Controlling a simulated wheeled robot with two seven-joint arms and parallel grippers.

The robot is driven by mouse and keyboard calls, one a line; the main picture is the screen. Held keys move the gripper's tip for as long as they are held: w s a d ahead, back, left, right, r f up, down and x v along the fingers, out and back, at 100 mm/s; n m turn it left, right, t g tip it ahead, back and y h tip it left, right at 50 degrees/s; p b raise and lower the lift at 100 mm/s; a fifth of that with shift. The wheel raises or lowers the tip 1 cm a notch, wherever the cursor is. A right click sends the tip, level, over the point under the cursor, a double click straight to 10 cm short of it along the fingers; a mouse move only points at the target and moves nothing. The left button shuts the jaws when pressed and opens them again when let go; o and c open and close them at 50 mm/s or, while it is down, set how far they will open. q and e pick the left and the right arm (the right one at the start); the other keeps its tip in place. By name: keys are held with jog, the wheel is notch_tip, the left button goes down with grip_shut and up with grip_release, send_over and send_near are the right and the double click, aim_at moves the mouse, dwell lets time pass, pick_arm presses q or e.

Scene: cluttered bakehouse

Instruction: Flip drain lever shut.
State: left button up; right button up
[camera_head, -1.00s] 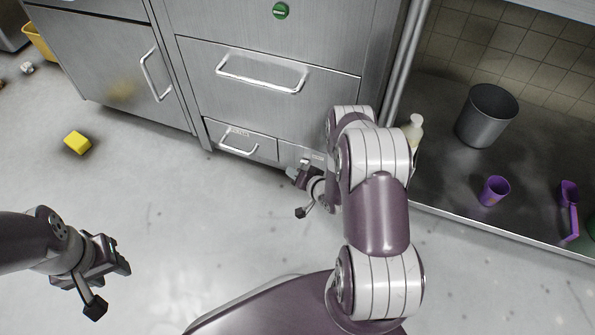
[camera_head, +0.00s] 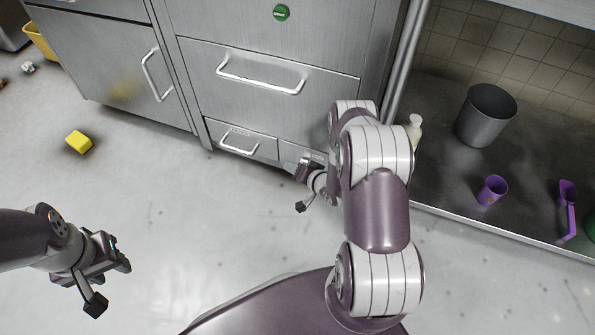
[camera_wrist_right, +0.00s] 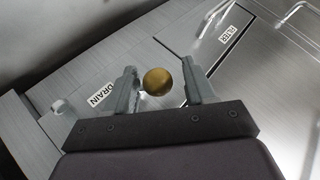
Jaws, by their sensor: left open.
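A round brass knob (camera_wrist_right: 157,82), which looks like the end of the drain lever, shows in the right wrist view beside a white DRAIN label (camera_wrist_right: 102,95) on a steel panel. My right gripper (camera_wrist_right: 162,86) is open, one finger on each side of the knob. The knob lies nearer the left finger, and I cannot tell whether they touch. The lever's shaft is hidden. In the head view my right gripper (camera_head: 296,167) is low at the cabinet front, and the knob cannot be made out there. My left gripper (camera_head: 121,256) is open and empty above the floor at left.
A FILTER label (camera_wrist_right: 231,33) is on the neighbouring drawer front (camera_head: 241,139), which has a bar handle. A yellow block (camera_head: 79,141) lies on the floor at left. A steel shelf at right holds a grey bin (camera_head: 486,115) and a purple cup (camera_head: 492,190).

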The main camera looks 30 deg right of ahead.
jog(key=shift+r, duration=0.15)
jog(key=p+v, duration=0.7)
jog(key=v, duration=0.5)
jog(key=shift+s, duration=0.35)
